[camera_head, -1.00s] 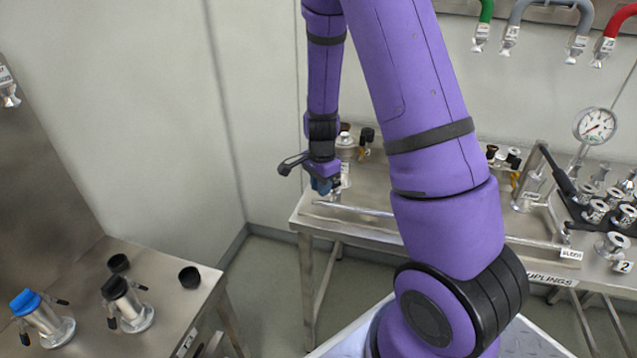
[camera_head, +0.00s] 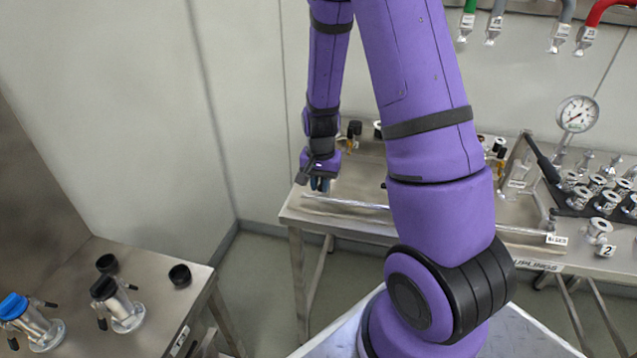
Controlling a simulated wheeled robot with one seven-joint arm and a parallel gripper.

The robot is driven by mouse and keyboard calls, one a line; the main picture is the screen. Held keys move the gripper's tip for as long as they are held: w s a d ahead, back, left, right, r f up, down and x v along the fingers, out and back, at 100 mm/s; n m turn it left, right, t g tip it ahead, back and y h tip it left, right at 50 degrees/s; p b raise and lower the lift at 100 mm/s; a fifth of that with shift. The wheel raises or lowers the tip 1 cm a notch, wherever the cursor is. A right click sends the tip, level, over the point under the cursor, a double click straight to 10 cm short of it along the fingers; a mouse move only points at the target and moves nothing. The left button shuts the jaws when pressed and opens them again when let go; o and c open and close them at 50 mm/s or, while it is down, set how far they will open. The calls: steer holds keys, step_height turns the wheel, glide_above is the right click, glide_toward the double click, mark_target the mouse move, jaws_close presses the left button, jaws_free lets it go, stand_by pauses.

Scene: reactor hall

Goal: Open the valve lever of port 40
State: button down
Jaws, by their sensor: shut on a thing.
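My gripper (camera_head: 320,184) is at the left end of the back steel bench (camera_head: 345,222), pointing down. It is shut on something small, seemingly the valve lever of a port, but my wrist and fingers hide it. I cannot read a port number there. Black-capped fittings (camera_head: 354,129) with yellowish levers stand just behind and to the right of my wrist. My upper arm covers the middle of the bench.
A gauge (camera_head: 577,114) and several metal couplings (camera_head: 598,229) stand on the bench at right. Hoses (camera_head: 606,12) hang above. A side table (camera_head: 80,270) at lower left holds a blue-capped port (camera_head: 14,308), a black-capped port (camera_head: 104,290) and loose black caps (camera_head: 180,275). Floor shows between.

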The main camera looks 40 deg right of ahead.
stand_by(0.4)
steer(key=c, duration=1)
jaws_free()
steer(key=shift+c, duration=0.2)
steer(key=shift+r, duration=0.15)
step_height(320, 180, up, 11)
steer(key=shift+f, duration=0.2)
